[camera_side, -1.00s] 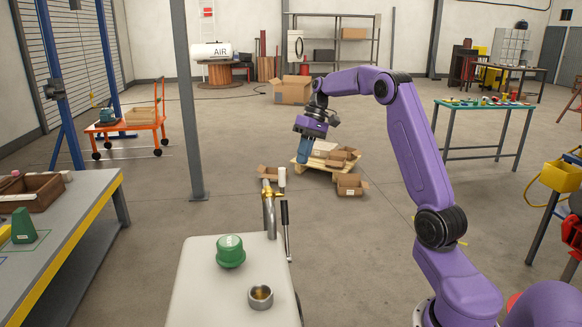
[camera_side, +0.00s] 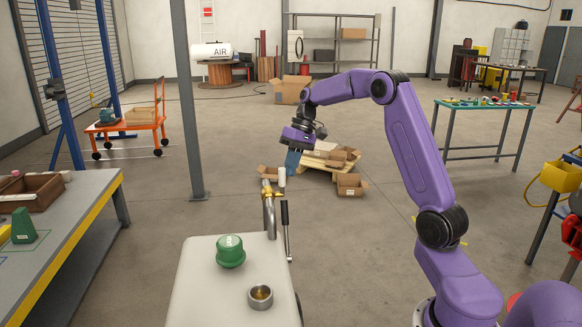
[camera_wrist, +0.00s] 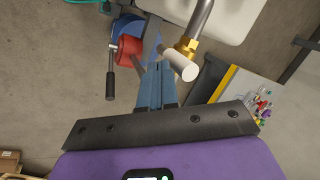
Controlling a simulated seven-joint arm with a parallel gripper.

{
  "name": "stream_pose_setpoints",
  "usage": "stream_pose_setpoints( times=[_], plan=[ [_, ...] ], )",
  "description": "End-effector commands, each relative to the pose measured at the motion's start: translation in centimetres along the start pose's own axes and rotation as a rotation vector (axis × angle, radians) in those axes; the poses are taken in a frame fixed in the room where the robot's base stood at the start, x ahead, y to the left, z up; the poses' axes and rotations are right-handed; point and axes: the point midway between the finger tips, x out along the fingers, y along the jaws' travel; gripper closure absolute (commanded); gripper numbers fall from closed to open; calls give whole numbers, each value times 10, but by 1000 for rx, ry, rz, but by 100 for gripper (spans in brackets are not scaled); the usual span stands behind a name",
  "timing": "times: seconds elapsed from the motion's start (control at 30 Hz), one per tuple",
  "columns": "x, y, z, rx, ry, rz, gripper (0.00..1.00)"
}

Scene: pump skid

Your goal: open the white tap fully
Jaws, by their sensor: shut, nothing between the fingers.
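The white tap (camera_side: 282,177) is a short white cylinder at the far end of the pump skid's bent metal pipe (camera_side: 269,215). In the wrist view the white tap (camera_wrist: 180,66) sticks out from a brass fitting (camera_wrist: 187,48) on the pipe. My gripper (camera_side: 291,172) has blue fingers and points down, just above and slightly right of the tap in the side view. In the wrist view my gripper (camera_wrist: 158,66) shows its fingers shut together and empty, just left of the tap. I cannot tell whether they touch it.
A black lever handle (camera_side: 285,215) stands right of the pipe. In the wrist view a red part (camera_wrist: 129,47) sits left of my fingers. A green cap (camera_side: 230,251) and a metal cup (camera_side: 260,297) stand on the white skid top (camera_side: 205,290). Cardboard boxes (camera_side: 352,185) lie beyond.

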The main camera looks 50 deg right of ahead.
Motion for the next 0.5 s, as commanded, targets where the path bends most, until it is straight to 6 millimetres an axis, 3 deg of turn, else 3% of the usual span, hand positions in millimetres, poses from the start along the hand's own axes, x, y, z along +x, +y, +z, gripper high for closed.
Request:
stream_pose_setpoints(
  times=[0.5],
  plan=[
    [0, -4, 6, -26, 63, 45, 100]
  ],
)
